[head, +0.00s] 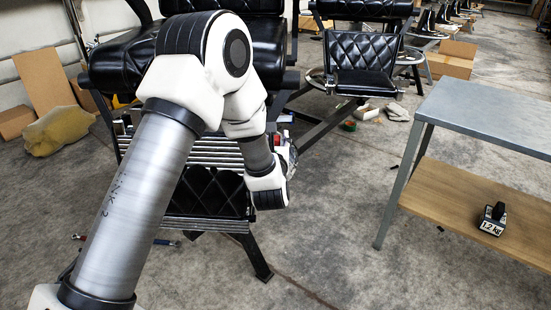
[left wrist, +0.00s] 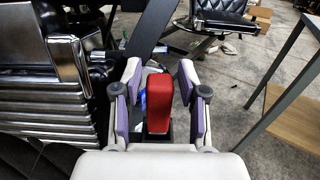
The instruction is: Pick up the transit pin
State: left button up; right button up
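A red block-like handle, which looks like the transit pin (left wrist: 159,103), stands upright in the middle of the left wrist view. In the head view only a small red bit (head: 277,138) shows beside my left arm. My left gripper (left wrist: 160,80) is open, with its two purple-padded fingers on either side of the red handle. A gap shows on both sides of it, so I see no contact. The lower end of the handle meets a dark part. In the head view my left arm hides most of the gripper. My right gripper is in neither view.
A black barber chair (head: 120,62) with a ribbed metal footrest (head: 212,150) stands close to my left arm.

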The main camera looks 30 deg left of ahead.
pick_arm(q)
grip_shut()
jog(key=shift+r, duration=0.1)
